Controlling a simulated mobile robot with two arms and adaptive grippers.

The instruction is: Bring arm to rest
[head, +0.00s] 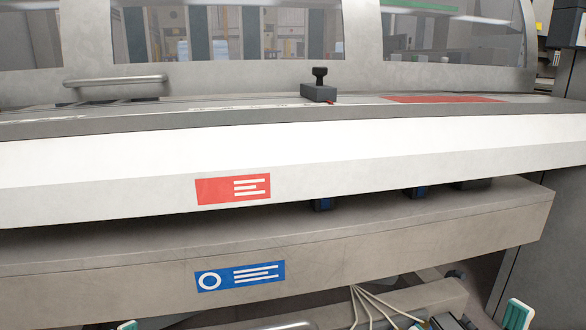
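My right gripper (467,319) is at the bottom edge of the head view, right of centre. Its two teal-and-white fingertips stand wide apart, with nothing seen held between them; most of it is cut off. One teal fingertip of my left gripper (130,325) just shows at the bottom left edge. The rest of that gripper is out of frame. Both grippers appear in front of the lower part of the panel bender (400,145).
A grey lower beam (400,232) with a blue label (240,276) runs across the machine under a white front edge with a red label (232,189). A black-knobbed block (318,92) and a bar handle (115,81) are on top. Pale cables (372,300) hang below the beam.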

